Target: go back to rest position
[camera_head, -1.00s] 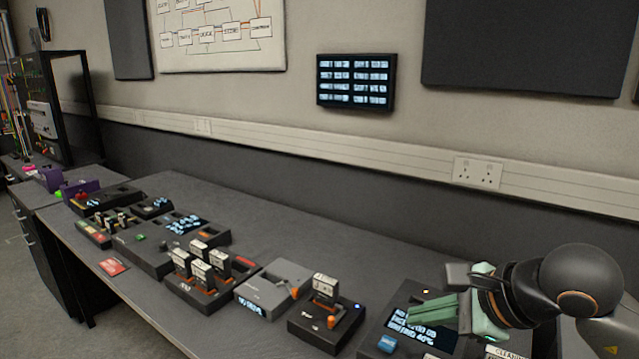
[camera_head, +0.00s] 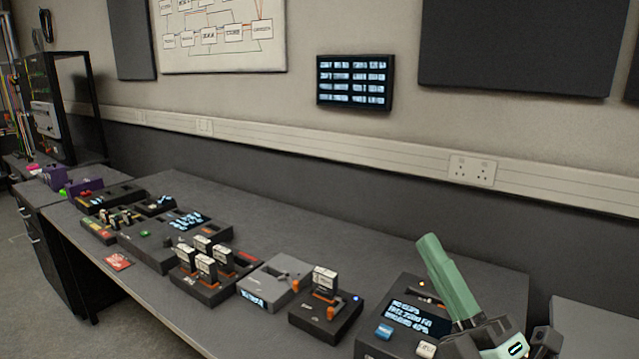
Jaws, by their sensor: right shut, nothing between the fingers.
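My right gripper (camera_head: 438,268) is at the lower right. Its green fingers are together, point up and to the left, and hold nothing. It is in front of the right end of the dark desk (camera_head: 300,226) and covers part of a black box with a lit text screen (camera_head: 415,317). My left gripper is not in view.
Along the desk stand a black box with an upright labelled cartridge (camera_head: 325,281), a grey box (camera_head: 268,284), a black rack with several cartridges (camera_head: 206,281) and more dark boxes (camera_head: 146,246). A red card (camera_head: 118,261) lies near the front edge. The desk's back strip is clear.

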